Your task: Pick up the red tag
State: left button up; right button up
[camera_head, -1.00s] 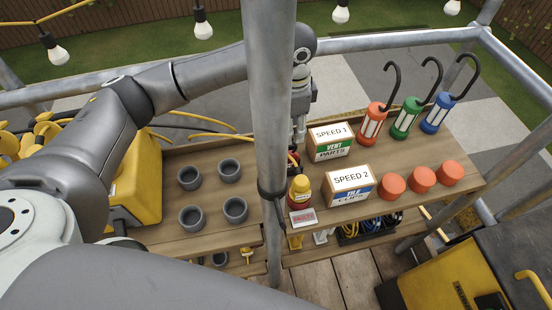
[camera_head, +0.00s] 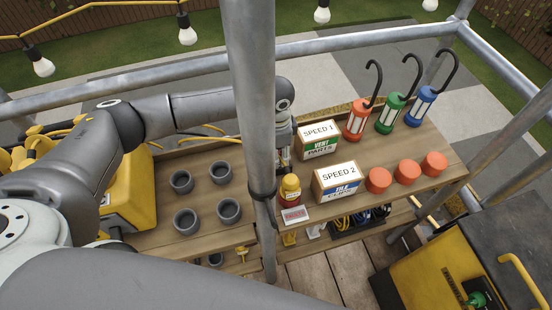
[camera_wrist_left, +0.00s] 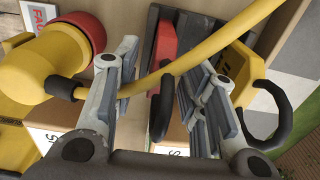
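My left gripper (camera_head: 285,165) is at the back of the shelf, partly hidden by the upright pole in the head view. In the left wrist view its fingers (camera_wrist_left: 160,95) are apart. A red piece with a black part (camera_wrist_left: 165,50) shows between them, with a gap to the left finger; contact on the right is unclear. I cannot tell whether this piece is the red tag. A white card with red lettering (camera_head: 295,214) lies at the shelf's front edge; its corner also shows in the left wrist view (camera_wrist_left: 37,17). My right gripper is not in view.
The pole (camera_head: 252,100) stands in front of the shelf. A yellow cable (camera_wrist_left: 185,70) crosses over the left fingers. Grey cups (camera_head: 222,172) stand left.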

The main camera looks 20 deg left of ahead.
pick_arm(q)
jog(key=c, duration=0.8)
grip_shut()
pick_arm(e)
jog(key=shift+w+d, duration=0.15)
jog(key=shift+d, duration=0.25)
pick_arm(q)
notch_tip(320, 180, up, 10)
jog(key=shift+r+b, duration=0.1)
jog(key=shift+b, duration=0.8)
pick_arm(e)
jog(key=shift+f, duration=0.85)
